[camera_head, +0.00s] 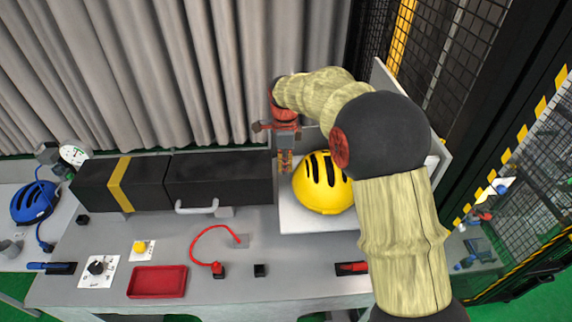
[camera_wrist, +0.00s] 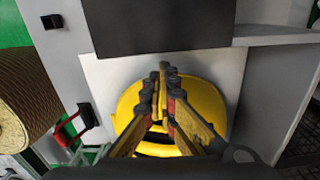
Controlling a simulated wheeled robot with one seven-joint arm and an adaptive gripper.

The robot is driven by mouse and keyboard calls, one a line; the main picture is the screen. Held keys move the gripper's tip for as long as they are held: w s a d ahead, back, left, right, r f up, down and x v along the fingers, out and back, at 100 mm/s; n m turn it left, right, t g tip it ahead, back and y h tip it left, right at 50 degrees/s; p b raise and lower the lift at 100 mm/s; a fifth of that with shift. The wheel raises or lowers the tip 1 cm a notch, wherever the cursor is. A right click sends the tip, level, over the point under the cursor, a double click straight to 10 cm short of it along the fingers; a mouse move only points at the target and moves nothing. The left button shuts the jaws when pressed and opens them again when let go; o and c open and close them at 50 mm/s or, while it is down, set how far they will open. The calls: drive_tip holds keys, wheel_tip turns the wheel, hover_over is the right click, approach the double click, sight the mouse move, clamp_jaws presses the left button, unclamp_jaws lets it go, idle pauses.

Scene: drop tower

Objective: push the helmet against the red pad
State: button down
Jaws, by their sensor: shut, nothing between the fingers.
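The yellow helmet (camera_head: 322,184) with dark vent slots sits on a white plate (camera_head: 300,218) on the grey workbench. My gripper (camera_head: 285,166) is shut and empty, pointing down just left of the helmet. I cannot tell whether it touches it. In the wrist view the closed fingers (camera_wrist: 163,72) lie in front of the helmet (camera_wrist: 130,104) and cover its middle. I cannot make out a red pad for certain; my arm hides the area right of the helmet in the head view.
A black box with a yellow band (camera_head: 120,184) stands left of the plate. A red tray (camera_head: 157,282), a red cable (camera_head: 197,242) and a dial plate (camera_head: 97,270) are at the front. A blue helmet (camera_head: 33,202) is far left. Mesh fencing (camera_head: 520,155) stands right.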

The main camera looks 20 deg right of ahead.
sight(299, 175)
wheel_tip(299, 175, down, 7)
drive_tip(key=shift+f+p, duration=0.1)
drive_tip(key=shift+p, duration=0.4)
drive_tip(key=d, duration=0.2)
drive_tip(key=s+d+b, duration=0.1)
drive_tip(key=d, duration=0.1)
drive_tip(key=shift+d, duration=0.3)
drive_tip(key=shift+a, duration=0.15)
